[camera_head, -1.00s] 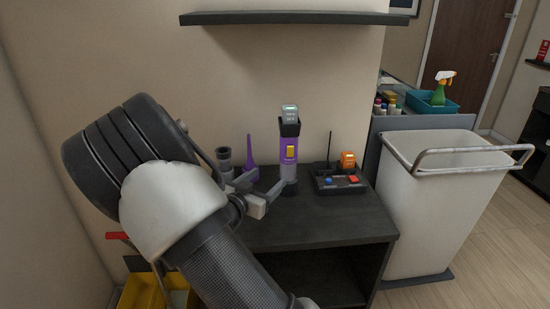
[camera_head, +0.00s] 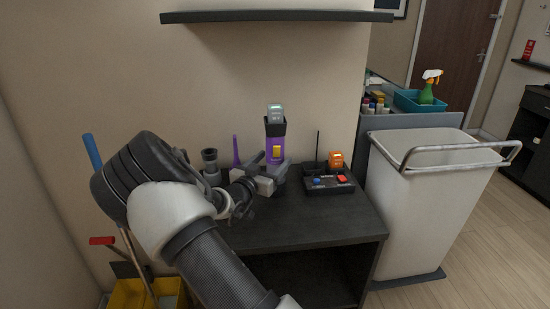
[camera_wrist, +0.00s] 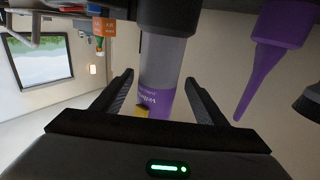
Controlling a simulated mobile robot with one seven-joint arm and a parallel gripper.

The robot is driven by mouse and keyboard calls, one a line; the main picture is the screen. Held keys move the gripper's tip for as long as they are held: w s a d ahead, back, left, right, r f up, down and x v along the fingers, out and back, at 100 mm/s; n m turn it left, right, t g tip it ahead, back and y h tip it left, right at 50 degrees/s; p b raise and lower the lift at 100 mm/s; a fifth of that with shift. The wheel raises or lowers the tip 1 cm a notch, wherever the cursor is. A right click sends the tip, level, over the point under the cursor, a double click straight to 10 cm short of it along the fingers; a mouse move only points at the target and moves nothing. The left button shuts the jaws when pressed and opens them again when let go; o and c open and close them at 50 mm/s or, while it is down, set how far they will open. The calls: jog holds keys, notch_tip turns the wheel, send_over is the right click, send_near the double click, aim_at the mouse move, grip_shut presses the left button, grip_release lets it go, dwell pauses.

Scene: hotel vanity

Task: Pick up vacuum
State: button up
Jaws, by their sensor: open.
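The vacuum (camera_head: 275,142) stands upright on the dark table, against the wall. It has a purple body with a yellow button and a grey top with a small lit display. My gripper (camera_head: 277,174) is open at the vacuum's lower part, which it hides in the head view. In the wrist view, the picture is upside down and the vacuum (camera_wrist: 163,72) lies between the two open fingers (camera_wrist: 158,78), with a gap visible on each side.
A purple nozzle (camera_head: 236,152) and a dark round attachment (camera_head: 210,161) stand left of the vacuum. A black tray (camera_head: 328,184) with an orange device (camera_head: 336,161) is to its right. A shelf (camera_head: 275,17) hangs above; a white cart (camera_head: 425,205) stands right. The table's front (camera_head: 310,226) is clear.

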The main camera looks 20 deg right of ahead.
aim_at(281, 153)
jog(key=x, duration=0.5)
jog(key=shift+d+r, duration=0.1)
jog(key=shift+d, duration=0.1)
